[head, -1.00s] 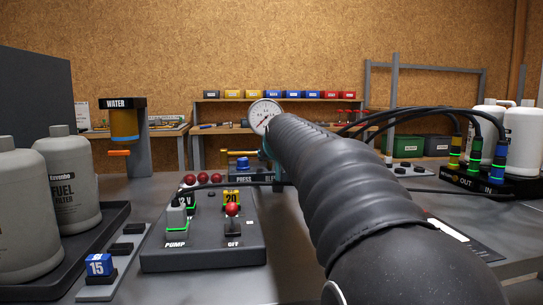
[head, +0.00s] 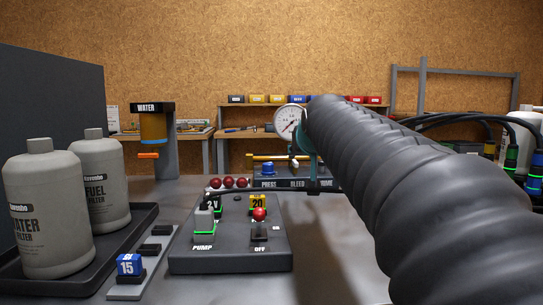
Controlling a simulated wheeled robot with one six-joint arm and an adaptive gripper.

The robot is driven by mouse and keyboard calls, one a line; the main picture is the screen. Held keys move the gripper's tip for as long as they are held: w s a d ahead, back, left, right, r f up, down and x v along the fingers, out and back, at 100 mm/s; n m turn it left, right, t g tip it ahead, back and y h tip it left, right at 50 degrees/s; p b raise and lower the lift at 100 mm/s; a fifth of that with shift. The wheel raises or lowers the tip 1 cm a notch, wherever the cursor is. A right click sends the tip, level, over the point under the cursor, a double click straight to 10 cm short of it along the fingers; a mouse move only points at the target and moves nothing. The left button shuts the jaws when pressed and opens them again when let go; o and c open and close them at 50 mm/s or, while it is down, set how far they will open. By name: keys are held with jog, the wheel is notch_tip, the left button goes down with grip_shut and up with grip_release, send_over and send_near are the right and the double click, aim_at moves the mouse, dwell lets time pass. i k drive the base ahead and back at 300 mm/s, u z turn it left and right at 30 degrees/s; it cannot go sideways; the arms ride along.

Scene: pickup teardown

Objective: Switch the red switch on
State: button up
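The red switch (head: 259,214) is a red ball-topped lever on a dark sloped control box (head: 230,262). The word OFF is printed below it. To its left on the same box is a plug marked PUMP (head: 204,222) with a green-lit base. A yellow block marked 20 (head: 257,202) sits just behind the lever. My thick black ribbed arm fills the right side of the head view and reaches forward past the box.
Two grey filter canisters (head: 45,215) stand in a black tray at the left. A blue block marked 15 (head: 130,264) sits on a grey strip. A round gauge (head: 290,120), a blue knob (head: 268,167) and red balls (head: 228,182) are behind the box. Cables and connectors are at right.

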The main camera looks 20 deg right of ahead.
aim_at(259, 213)
jog(key=k, duration=1.5)
